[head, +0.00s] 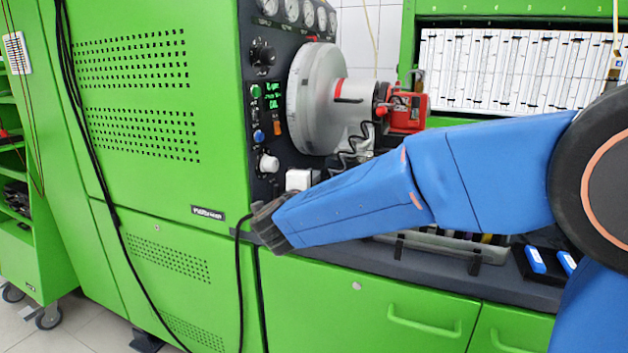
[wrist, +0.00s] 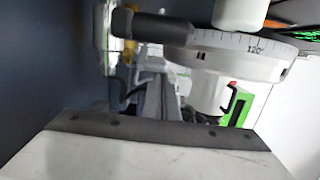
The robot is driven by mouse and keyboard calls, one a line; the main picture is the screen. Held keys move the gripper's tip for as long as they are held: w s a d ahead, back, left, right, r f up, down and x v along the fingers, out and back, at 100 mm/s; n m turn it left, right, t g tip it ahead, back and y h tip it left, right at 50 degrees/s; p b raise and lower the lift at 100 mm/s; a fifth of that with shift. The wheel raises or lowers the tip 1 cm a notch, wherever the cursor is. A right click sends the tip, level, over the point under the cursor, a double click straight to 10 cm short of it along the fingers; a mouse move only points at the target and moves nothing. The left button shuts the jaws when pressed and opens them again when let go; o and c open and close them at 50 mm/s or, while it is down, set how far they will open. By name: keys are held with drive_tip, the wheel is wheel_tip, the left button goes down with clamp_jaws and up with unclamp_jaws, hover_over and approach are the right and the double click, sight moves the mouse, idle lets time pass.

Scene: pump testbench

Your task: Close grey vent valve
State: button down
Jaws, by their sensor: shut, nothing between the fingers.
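A pale grey-white round knob (head: 268,163) sits low on the dark control panel, under a blue button; it looks like the grey vent valve, but no label on it can be read. Its open or closed position cannot be told. My gripper (head: 268,228) is at the end of the blue-sleeved arm, below this knob and apart from it, near the bench's front edge. Its dark end looks shut, with nothing seen in it. In the wrist view a white rounded part shows at the top edge (wrist: 238,12); I cannot tell whether it is the same knob.
A large grey graduated wheel (head: 318,98) stands right of the panel; its scale also shows in the wrist view (wrist: 245,52). A red device (head: 407,112) is beside it. A white block (head: 298,180) sits near the knob. A black cable (head: 238,275) hangs close to my gripper.

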drive_tip(key=shift+s+a, duration=0.15)
drive_tip(key=shift+a, duration=0.2)
drive_tip(key=shift+s+a, duration=0.15)
drive_tip(key=shift+a, duration=1.95)
drive_tip(key=shift+r, duration=0.1)
drive_tip(key=shift+a, duration=0.1)
